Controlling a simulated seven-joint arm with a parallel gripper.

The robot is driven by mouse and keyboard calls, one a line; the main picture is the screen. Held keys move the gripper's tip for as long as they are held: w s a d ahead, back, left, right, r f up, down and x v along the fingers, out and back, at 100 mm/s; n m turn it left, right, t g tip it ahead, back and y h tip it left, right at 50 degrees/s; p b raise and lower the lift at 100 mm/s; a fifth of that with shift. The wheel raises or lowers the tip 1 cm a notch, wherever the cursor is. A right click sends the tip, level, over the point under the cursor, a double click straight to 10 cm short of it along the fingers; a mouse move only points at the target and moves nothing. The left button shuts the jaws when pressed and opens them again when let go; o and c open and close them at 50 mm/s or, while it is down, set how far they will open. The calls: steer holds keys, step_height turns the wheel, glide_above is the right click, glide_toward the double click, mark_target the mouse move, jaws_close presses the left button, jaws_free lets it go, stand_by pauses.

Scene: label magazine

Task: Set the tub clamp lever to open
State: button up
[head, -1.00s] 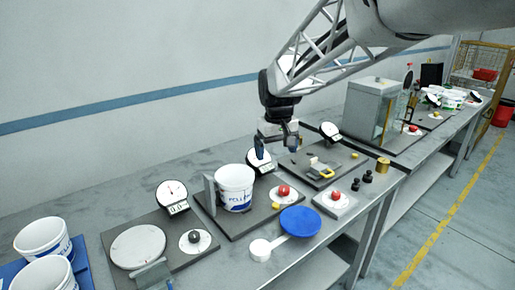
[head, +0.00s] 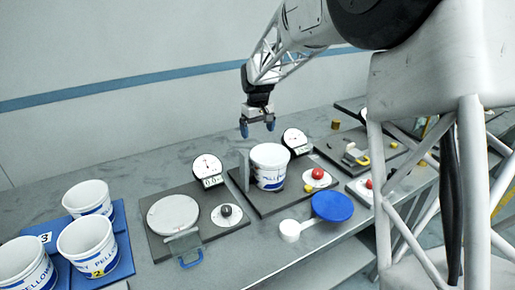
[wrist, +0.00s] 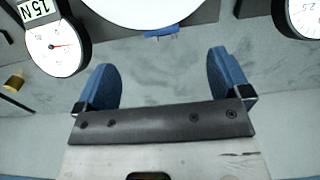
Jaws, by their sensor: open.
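A white tub (head: 269,172) with blue print stands upright on a dark base plate (head: 279,203), against a grey upright plate (head: 244,171). To its right a red knob (head: 318,174) sits on a white disc, with a small yellow piece (head: 308,188) just in front. I cannot tell which part is the clamp lever, nor its setting. My gripper (head: 257,127) is open and empty, above and behind the tub. Its blue fingers (wrist: 164,82) are apart in the wrist view, with bare bench between them. A white rounded edge (wrist: 150,12) with a blue tab (wrist: 161,33) lies beyond them.
Dial gauges stand behind the plates, left (head: 207,169) and right (head: 296,141). A blue disc (head: 332,206) lies in front. Several tubs (head: 87,244) stand far left.

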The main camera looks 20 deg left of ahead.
steer(key=shift+a+f, duration=0.1)
steer(key=shift+f, duration=0.1)
stand_by(0.3)
steer(key=shift+f, duration=3.75)
steer(key=c, duration=1.3)
